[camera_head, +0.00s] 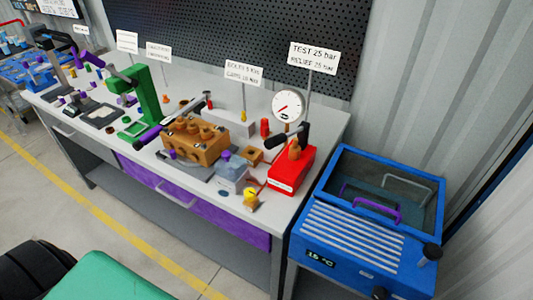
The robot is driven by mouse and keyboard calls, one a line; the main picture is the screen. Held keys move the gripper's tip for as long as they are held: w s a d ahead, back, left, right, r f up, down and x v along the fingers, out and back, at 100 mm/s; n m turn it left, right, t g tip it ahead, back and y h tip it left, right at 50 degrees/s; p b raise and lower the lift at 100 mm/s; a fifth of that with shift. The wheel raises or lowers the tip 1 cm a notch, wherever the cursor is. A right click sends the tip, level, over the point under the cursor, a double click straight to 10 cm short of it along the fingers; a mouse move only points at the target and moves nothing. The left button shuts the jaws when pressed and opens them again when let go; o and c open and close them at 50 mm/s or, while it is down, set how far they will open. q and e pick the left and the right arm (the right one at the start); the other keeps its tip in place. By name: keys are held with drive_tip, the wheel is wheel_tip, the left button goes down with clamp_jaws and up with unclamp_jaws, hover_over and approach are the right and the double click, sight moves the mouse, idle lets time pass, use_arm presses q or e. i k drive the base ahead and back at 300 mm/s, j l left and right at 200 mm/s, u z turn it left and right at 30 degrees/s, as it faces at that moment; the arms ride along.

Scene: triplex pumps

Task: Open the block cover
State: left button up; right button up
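A brown pump block (197,140) with several round caps on top lies on a grey plate on the workbench (322,150). A long bar with a dark end lies behind and over its left side. I cannot tell which part is the block cover or whether it is open. Neither of my grippers shows in the head view.
A red test pump (291,168) and a round gauge (287,105) stand at the bench's right end. A green press (145,92) stands left. A blue machine (370,225) with a glass-topped lid and purple handle stands right. Floor in front is mostly clear.

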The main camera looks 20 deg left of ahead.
sight(225, 154)
drive_tip(key=j+z, duration=0.3)
drive_tip(key=z, duration=0.15)
drive_tip(key=k+j+z, duration=0.1)
drive_tip(key=j+z, duration=0.2)
drive_tip(key=z, duration=0.15)
drive_tip(key=k+j+z, duration=0.1)
drive_tip(key=j+z, duration=0.2)
drive_tip(key=z, duration=0.15)
drive_tip(key=k+j+z, duration=0.15)
drive_tip(key=z, duration=0.3)
drive_tip(key=j, duration=0.1)
